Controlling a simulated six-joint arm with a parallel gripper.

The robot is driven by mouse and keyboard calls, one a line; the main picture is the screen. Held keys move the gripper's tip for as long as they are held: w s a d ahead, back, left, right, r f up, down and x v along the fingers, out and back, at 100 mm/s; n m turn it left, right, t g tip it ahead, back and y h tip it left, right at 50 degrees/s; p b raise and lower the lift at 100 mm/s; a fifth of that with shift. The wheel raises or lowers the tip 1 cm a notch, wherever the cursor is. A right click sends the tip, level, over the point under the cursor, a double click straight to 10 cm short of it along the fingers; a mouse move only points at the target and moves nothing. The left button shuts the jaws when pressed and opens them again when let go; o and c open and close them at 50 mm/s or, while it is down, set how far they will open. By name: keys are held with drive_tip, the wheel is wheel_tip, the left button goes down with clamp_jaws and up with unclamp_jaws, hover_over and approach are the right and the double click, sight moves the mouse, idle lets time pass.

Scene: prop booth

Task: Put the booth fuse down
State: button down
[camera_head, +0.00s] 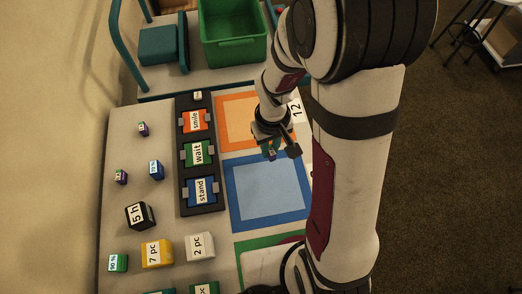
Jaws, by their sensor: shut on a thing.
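My gripper (274,150) is shut on a small dark block with teal and purple on it (271,154), which I take to be the booth fuse. Much of the block is hidden by the fingers. The gripper hangs over the border between the orange-framed square (236,99) and the blue-framed square (265,188). I cannot tell how high the block is above the table.
A dark rack (184,172) holds "smile", "wait" and "stand" blocks. Several labelled blocks, such as the yellow "7 pc" (156,253) and black "5 h" (140,215), lie left and front. A green bin (233,48) stands behind. The blue-framed square looks clear.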

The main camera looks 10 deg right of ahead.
drive_tip(key=s+d+r, duration=0.3)
drive_tip(key=d+r, duration=0.2)
drive_tip(key=d, duration=0.3)
drive_tip(key=w+d+m, duration=0.1)
drive_tip(key=w+d, duration=0.2)
drive_tip(key=w, duration=0.5)
drive_tip(key=w+d+m, duration=0.1)
drive_tip(key=w+d, duration=0.2)
drive_tip(key=w, duration=0.5)
drive_tip(key=w+a+f, duration=0.2)
drive_tip(key=a, duration=0.1)
drive_tip(key=w+a+f, duration=0.2)
drive_tip(key=a, duration=0.1)
drive_tip(key=w+a+f, duration=0.2)
drive_tip(key=w+a, duration=0.1)
drive_tip(key=shift+a+f, duration=0.1)
drive_tip(key=shift+a, duration=0.2)
drive_tip(key=shift+f, duration=2)
drive_tip(key=shift+f, duration=0.15)
drive_tip(key=c, duration=0.8)
unclamp_jaws()
